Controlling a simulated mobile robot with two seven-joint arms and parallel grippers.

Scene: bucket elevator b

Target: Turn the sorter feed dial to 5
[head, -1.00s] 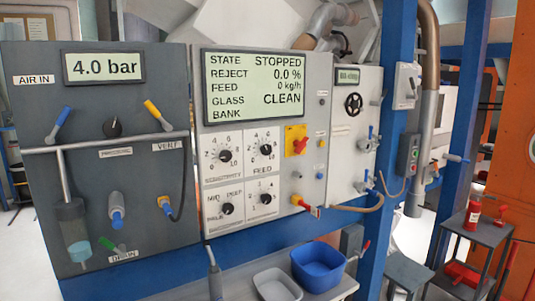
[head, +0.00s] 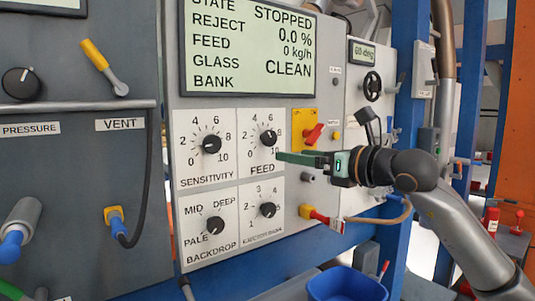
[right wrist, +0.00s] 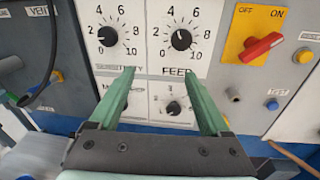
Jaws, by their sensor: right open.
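The feed dial (head: 268,138) is a black round knob on a white scale plate marked 0 to 10, labelled FEED. Its pointer seems to be near the top of the scale, but the exact number is too small to tell. In the right wrist view the dial (right wrist: 181,39) lies ahead of the fingertips. My right gripper (head: 279,157) has green fingers and comes in from the right, just below the dial. In the right wrist view the fingers (right wrist: 157,73) are spread apart with nothing between them. My left gripper is in neither view.
The sensitivity dial (head: 211,144) is left of the feed dial, with the backdrop dial (head: 215,225) and ejector dial (head: 267,210) below. A red switch (head: 314,134) on a yellow plate is to the right. The display (head: 250,45) reads STOPPED, feed 0 kg/h.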

